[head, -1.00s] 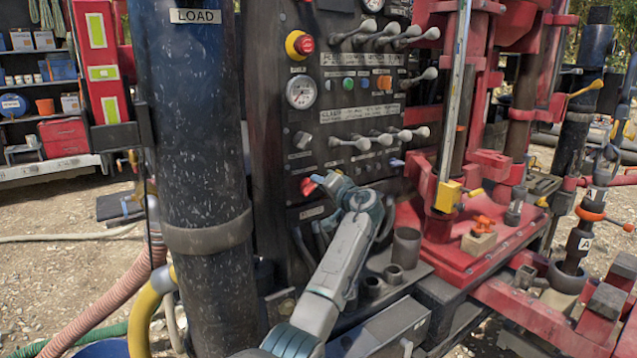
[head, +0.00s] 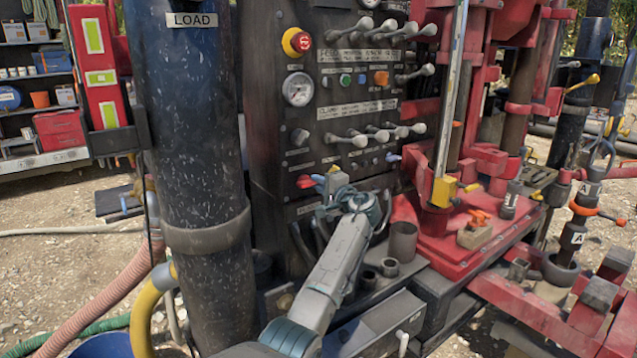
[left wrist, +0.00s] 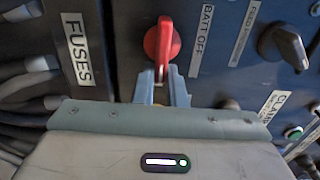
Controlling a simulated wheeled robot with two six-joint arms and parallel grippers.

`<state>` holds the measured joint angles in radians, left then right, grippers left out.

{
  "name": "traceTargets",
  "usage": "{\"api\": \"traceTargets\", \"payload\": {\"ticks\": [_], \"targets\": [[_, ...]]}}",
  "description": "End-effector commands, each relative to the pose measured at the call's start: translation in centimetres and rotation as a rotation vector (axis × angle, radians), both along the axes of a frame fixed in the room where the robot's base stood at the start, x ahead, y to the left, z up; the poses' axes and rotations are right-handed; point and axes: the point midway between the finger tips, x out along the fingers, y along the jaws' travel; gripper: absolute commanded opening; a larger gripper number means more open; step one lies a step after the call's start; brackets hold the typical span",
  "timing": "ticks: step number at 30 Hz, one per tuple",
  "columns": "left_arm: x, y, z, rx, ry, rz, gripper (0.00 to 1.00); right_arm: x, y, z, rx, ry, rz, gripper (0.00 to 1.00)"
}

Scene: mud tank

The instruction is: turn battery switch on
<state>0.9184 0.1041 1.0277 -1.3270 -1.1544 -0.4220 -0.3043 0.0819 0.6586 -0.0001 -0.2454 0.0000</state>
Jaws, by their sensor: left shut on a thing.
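The battery switch is a red rotary knob (left wrist: 161,42) on the dark panel, with a "BATT OFF" label (left wrist: 203,32) beside it in the left wrist view. Its red also shows in the head view (head: 304,181), partly hidden by my gripper. My left gripper (head: 320,179) reaches the panel's lower left. In the left wrist view its two grey-blue fingers (left wrist: 161,86) are shut on the lower end of the red handle, which points down between them. My right gripper is in neither view.
A "FUSES" label (left wrist: 77,48) and grey cables lie left of the knob in the left wrist view; a black knob (left wrist: 284,46) sits right. In the head view, levers (head: 375,134), a gauge (head: 298,89) and a red-yellow stop button (head: 297,42) are above. A thick dark column (head: 190,130) stands left.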

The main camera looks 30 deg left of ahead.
Motion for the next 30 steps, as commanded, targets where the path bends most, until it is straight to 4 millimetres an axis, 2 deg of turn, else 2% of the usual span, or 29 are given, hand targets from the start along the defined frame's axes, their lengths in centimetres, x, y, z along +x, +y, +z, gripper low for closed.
{"api": "traceTargets", "payload": {"ticks": [12, 13, 16, 25, 30], "targets": [[0.0, -0.1, -0.2, 0.002, 0.010, -0.002, 0.00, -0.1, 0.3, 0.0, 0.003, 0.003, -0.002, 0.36], [0.0, -0.1, -0.2, 0.002, 0.010, -0.002, 0.13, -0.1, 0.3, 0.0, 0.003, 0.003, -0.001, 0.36], [0.0, -0.1, -0.2, 0.002, 0.009, -0.001, 0.33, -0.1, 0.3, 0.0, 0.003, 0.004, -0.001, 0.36], [0.0, -0.2, -0.1, 0.002, 0.008, -0.001, 0.33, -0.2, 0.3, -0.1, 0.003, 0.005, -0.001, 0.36], [-0.6, -1.9, -0.4, 0.002, 0.007, -0.003, 0.33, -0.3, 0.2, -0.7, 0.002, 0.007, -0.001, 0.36]]}}
